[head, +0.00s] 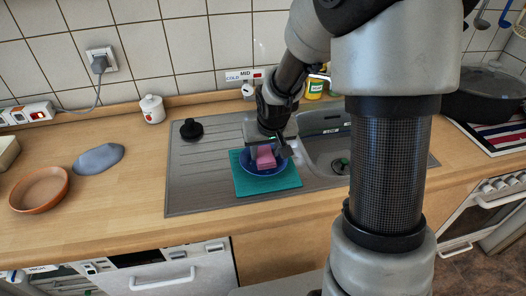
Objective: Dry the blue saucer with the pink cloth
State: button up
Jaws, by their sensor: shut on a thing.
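The blue saucer (249,168) sits on a teal mat (288,184) on the drainboard beside the sink. The pink cloth (265,159) is a small folded block in the saucer's middle, under my gripper. My gripper (265,153) points down over the saucer and is shut on the pink cloth. The cloth appears to touch the saucer's inside, but the gripper hides part of both.
The sink basin (328,160) lies just right of the mat. A black stopper (191,129), a white lidded jar (152,109), a grey cloth-like object (98,158) and a terracotta dish (39,190) stand left. A dark pot (484,97) is at far right.

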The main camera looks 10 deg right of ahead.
jog(key=shift+a, duration=0.1)
jog(key=shift+s+a+b, duration=0.5)
jog(key=shift+b, duration=0.1)
jog(key=shift+w+d+p, duration=0.45)
jog(key=shift+w+d, duration=0.1)
jog(key=shift+d, duration=0.15)
jog(key=shift+s+a+b, duration=0.3)
jog(key=shift+a+b, duration=0.15)
jog(key=shift+a, duration=0.05)
jog(key=shift+s+a, duration=0.2)
jog(key=shift+s, duration=0.05)
jog(key=shift+w+d, duration=0.55)
jog(key=shift+d, duration=0.15)
jog(key=shift+s+a+f+b, duration=0.1)
jog(key=shift+s+a+b, duration=0.35)
jog(key=shift+a, duration=0.25)
jog(key=shift+w+d+p, duration=0.4)
jog(key=shift+w+d, duration=0.05)
jog(key=shift+d, duration=0.25)
jog(key=shift+a, duration=0.15)
jog(key=shift+s+a+b, duration=0.45)
jog(key=shift+s+a, duration=0.1)
jog(key=shift+w+d+p, duration=0.3)
jog(key=shift+w+d, duration=0.25)
jog(key=shift+d, duration=0.15)
